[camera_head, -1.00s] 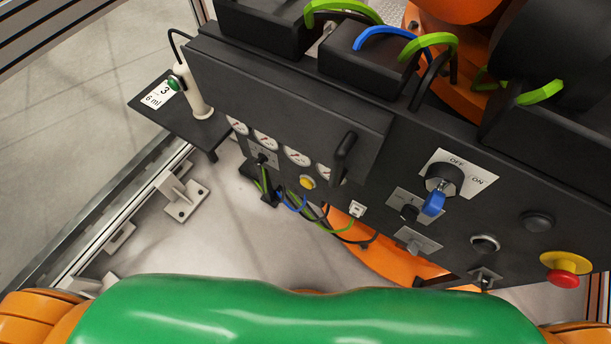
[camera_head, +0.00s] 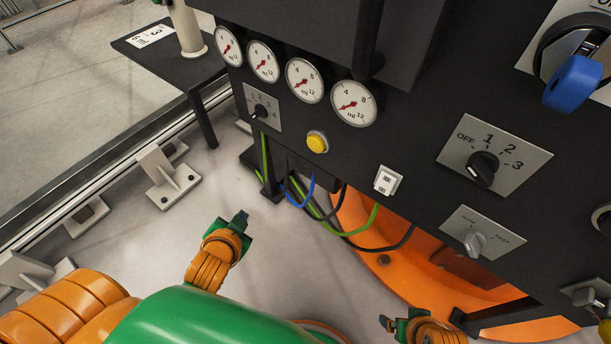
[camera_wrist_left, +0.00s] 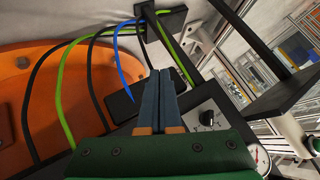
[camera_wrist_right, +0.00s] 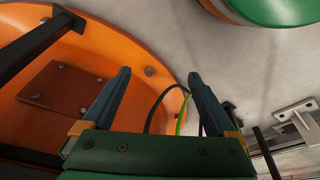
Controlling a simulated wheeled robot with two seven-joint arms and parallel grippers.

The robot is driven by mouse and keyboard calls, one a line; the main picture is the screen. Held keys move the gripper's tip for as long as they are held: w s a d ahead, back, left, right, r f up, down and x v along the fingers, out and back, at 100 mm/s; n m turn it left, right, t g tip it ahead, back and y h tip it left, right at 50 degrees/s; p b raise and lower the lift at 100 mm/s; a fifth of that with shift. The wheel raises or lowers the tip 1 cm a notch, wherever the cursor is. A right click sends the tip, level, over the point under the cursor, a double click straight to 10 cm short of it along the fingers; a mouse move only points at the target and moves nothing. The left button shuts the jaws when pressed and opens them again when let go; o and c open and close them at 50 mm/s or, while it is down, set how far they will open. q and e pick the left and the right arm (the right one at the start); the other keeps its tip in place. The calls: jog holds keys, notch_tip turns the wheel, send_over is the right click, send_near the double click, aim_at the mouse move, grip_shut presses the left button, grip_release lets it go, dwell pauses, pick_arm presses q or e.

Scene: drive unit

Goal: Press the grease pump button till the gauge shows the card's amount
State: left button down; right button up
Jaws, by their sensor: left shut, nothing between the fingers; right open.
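The yellow button (camera_head: 317,142) sits on the black panel below a row of several round gauges marked in ml. The third gauge (camera_head: 304,81) and fourth gauge (camera_head: 353,104) have red needles pointing to the low, left side. The card (camera_head: 152,36) lies on a black side shelf and shows 3 and 6 ml. A numbered selector knob (camera_head: 261,110) is left of the button; its exact setting is unclear. My left gripper (camera_head: 240,217) is shut and empty, below and left of the button, apart from it. My right gripper (camera_head: 388,323) is open and empty, low in front of the panel.
Green, blue and black cables (camera_head: 318,205) hang below the panel. A white socket (camera_head: 387,180), a rotary switch (camera_head: 484,168) and a blue-handled switch (camera_head: 573,82) are to the right. An orange round base (camera_head: 375,235) stands behind.

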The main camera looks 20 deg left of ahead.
aim_at(314, 147)
pick_arm(q)
jog(key=w+a+r+m+t, duration=0.2)
jog(key=w+r+m+t, duration=0.3)
jog(key=r+m+t, duration=0.25)
jog(key=s+d+m+h, duration=0.2)
jog(key=d+m+h, duration=0.5)
jog(key=m+h, duration=0.2)
jog(key=shift+s+d+r+m, duration=0.2)
jog(key=shift+r+m, duration=0.1)
jog(key=shift+m, duration=0.55)
pick_arm(e)
jog(key=s+d+f, duration=0.1)
jog(key=s+f, duration=0.4)
jog(key=f, duration=0.9)
jog(key=shift+s+g, duration=0.2)
jog(key=shift+g, duration=0.2)
jog(key=shift+f, duration=0.1)
pick_arm(q)
jog(key=x, duration=1.3)
jog(key=shift+r, duration=0.2)
jog(key=shift+w+d, duration=0.2)
jog(key=shift+w, duration=0.3)
pick_arm(e)
jog(key=shift+w+d, duration=0.1)
jog(key=shift+s, duration=0.2)
